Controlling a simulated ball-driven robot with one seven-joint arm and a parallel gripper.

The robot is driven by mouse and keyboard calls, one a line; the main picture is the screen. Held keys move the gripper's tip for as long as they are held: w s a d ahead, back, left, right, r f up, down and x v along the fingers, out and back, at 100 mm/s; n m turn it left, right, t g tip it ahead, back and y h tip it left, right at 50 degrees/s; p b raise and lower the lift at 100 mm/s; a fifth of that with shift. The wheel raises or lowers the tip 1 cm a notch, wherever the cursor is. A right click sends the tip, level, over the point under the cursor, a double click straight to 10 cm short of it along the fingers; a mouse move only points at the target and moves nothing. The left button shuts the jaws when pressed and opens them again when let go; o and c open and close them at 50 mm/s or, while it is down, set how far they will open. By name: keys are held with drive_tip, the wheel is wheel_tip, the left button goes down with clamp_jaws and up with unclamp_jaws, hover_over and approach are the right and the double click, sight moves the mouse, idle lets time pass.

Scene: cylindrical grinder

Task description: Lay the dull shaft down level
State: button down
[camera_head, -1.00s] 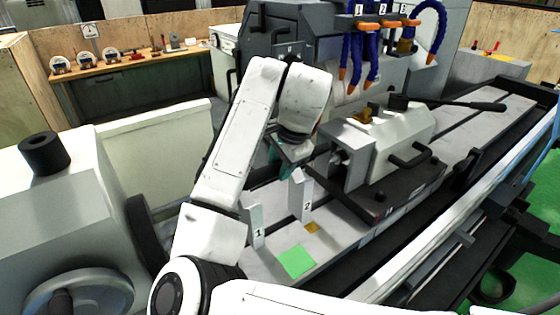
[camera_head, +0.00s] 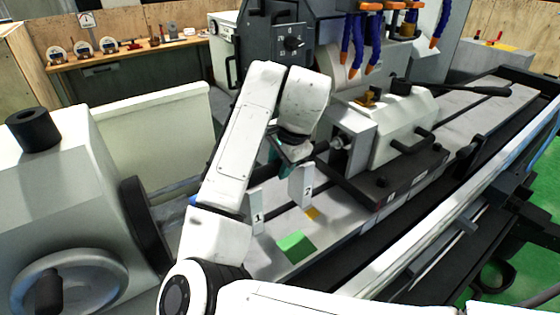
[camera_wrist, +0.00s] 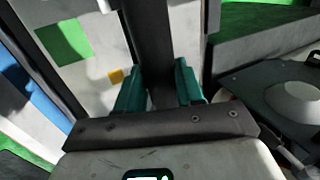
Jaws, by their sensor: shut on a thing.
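My gripper (camera_wrist: 158,88) has its teal fingers shut on the dull shaft (camera_wrist: 150,35), a dark bar running up between them in the wrist view. In the head view, my gripper (camera_head: 281,160) hangs over the machine bed, behind the numbered plates. Most of the shaft is hidden there by my arm, and I cannot tell whether it is level or touching anything. The white upright plate marked 1 (camera_head: 256,210) and the one marked 2 (camera_head: 301,186) stand on the bed in front of my gripper.
A green patch (camera_head: 292,243) and a small yellow patch (camera_head: 312,214) are on the bed. The tailstock (camera_head: 400,132) stands to the right, with its centre pointing left. The headstock (camera_head: 62,190) and handwheel are at left. Blue hoses (camera_head: 358,45) hang at the back.

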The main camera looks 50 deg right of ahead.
drive_tip(key=shift+r, duration=0.1)
drive_tip(key=c, duration=0.9)
unclamp_jaws()
drive_tip(key=shift+o, duration=1.3)
drive_tip(key=shift+s+f, duration=0.1)
drive_tip(key=shift+f, duration=0.2)
drive_tip(key=v, duration=1.1)
